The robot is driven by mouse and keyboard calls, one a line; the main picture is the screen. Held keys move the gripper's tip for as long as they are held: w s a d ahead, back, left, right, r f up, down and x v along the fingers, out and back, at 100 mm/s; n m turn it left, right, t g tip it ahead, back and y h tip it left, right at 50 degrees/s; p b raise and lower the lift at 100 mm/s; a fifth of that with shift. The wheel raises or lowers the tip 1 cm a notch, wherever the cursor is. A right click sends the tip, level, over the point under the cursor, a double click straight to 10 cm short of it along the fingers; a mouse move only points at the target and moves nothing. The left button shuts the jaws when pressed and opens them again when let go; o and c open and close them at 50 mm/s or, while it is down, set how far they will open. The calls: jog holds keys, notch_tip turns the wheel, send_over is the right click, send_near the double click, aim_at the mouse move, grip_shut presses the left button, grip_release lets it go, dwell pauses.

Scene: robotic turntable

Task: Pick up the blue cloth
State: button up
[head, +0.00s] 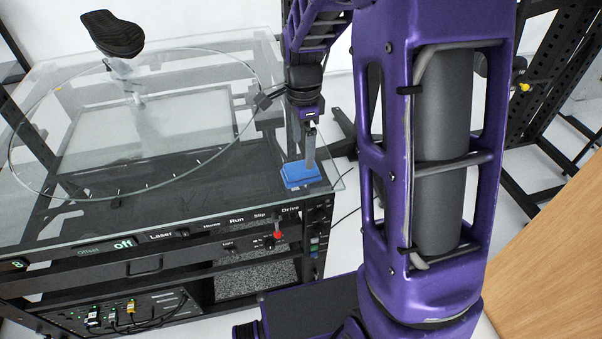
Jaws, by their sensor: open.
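The blue cloth (297,177) is a small folded rectangle lying flat on the glass top (215,205), near its front right corner. My gripper (309,163) points down right over the cloth, with its fingers at the cloth's right part. The gripper is open. From this angle the fingers overlap, so I cannot tell whether the tips touch the cloth or stand just above it.
A turntable ring (150,188) fills much of the glass to the left. A black shoe-shaped item (112,35) stands on a post there. A front panel with a red knob (278,235) lies below the edge. A wooden surface (550,265) is at right.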

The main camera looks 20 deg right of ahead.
aim_at(301, 166)
jog(key=f, duration=0.3)
jog(key=f+b, duration=0.1)
jog(key=f, duration=0.3)
jog(key=shift+a+f, duration=0.2)
jog(key=shift+f, duration=0.05)
jog(key=c, duration=1.3)
jog(key=shift+r, duration=0.1)
notch_tip(301, 166, up, 10)
jog(key=shift+f+p, duration=0.1)
jog(key=shift+p, duration=0.65)
